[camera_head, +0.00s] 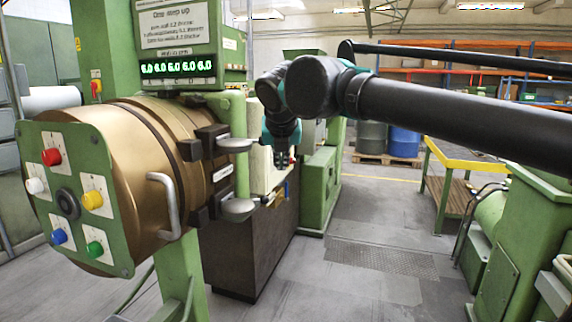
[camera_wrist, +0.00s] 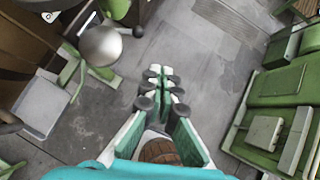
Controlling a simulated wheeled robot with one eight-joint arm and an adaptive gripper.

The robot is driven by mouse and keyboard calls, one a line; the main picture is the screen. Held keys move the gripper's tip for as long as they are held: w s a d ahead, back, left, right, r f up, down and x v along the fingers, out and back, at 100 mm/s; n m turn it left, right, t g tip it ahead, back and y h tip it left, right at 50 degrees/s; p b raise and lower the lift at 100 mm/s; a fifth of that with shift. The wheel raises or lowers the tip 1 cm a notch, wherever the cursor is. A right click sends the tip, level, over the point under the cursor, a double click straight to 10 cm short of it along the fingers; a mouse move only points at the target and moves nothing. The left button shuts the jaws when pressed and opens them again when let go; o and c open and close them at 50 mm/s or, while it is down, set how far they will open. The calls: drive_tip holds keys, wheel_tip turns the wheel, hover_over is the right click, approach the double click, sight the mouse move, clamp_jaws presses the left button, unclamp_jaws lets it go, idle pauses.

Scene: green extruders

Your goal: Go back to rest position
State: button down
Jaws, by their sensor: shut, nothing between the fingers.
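My gripper (camera_head: 283,160) hangs from my dark arm at the middle of the head view, just right of the brass-coloured machine drum. Its fingers are small there. In the wrist view, my gripper (camera_wrist: 161,82) points down over the grey floor with its fingertips together and nothing between them. It appears apart from the machine parts around it.
The extruder drum (camera_head: 130,150) has a green button panel (camera_head: 75,200) and round metal discs (camera_head: 236,208) close to my gripper. A green machine (camera_head: 530,240) stands at right, with a yellow-railed cart (camera_head: 455,160) behind. Floor (camera_head: 370,290) between is clear.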

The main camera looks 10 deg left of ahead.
idle(0.3)
drive_tip(key=w+d+f+m+g+h, duration=0.1)
drive_tip(key=w+d+f+m, duration=0.1)
drive_tip(key=d+f+m, duration=0.8)
drive_tip(key=w+d+f+m+g+h, duration=0.1)
drive_tip(key=w+d+f+m, duration=0.1)
drive_tip(key=d+f+m, duration=0.75)
drive_tip(key=s+d+f+m, duration=0.7)
drive_tip(key=d+f+m, duration=0.1)
drive_tip(key=f+m, duration=0.1)
drive_tip(key=s+d+f+m+g, duration=0.1)
drive_tip(key=s+d+f+m, duration=0.6)
drive_tip(key=f, duration=0.5)
drive_tip(key=d+m, duration=0.2)
drive_tip(key=m, duration=0.1)
drive_tip(key=shift+s+d+f+g, duration=0.25)
drive_tip(key=shift+s+g, duration=0.05)
drive_tip(key=shift+a, duration=0.1)
